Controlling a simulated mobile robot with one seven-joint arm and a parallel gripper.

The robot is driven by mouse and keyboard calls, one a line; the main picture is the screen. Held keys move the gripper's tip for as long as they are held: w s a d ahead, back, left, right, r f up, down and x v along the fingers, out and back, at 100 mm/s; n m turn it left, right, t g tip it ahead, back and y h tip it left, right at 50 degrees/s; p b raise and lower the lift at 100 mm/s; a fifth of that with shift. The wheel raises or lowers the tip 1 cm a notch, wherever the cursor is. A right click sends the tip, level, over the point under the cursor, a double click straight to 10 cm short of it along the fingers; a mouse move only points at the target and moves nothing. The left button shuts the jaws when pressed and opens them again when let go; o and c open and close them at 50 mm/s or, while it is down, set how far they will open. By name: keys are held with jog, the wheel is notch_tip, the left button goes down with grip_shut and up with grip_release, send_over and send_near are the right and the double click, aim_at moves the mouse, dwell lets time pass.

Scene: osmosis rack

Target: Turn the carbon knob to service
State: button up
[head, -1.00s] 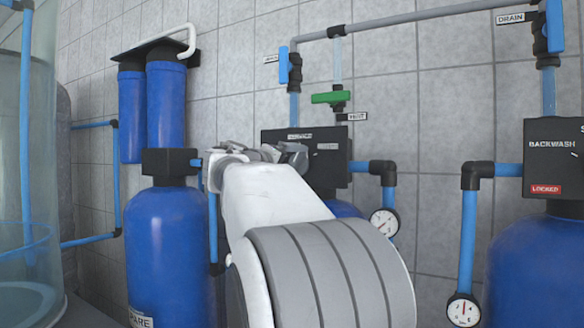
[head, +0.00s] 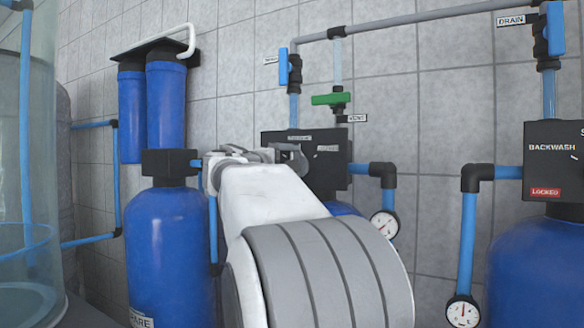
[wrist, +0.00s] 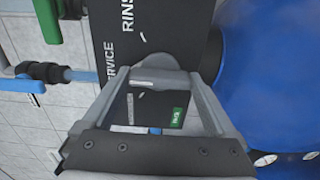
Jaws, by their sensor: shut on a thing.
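The carbon valve head is a black box (head: 335,172) on a blue tank, partly hidden behind my arm in the head view. In the wrist view its black face (wrist: 122,30) carries the words RINSE (wrist: 128,14) and SERVICE (wrist: 108,62), both turned sideways. The grey knob (wrist: 157,62) sits between my fingertips, with a pale bar on it. My gripper (wrist: 160,80) is shut on the knob; in the head view its jaws (head: 288,154) are at the box front. I cannot tell exactly which label the knob points at.
A blue tank (head: 170,250) with a black head stands at the left. Another, with a BACKWASH and LOCKED head (head: 548,165), stands at the right. A gauge (head: 384,225) and blue pipes are close right of my arm. A green-handled valve (head: 332,99) is above.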

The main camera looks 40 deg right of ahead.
jog(key=o, duration=1)
jog(key=shift+a, duration=0.1)
jog(key=b+v, duration=0.2)
jog(key=v, duration=1.5)
jog(key=shift+a+b, duration=0.2)
jog(key=shift+b, duration=0.15)
jog(key=shift+s, duration=0.15)
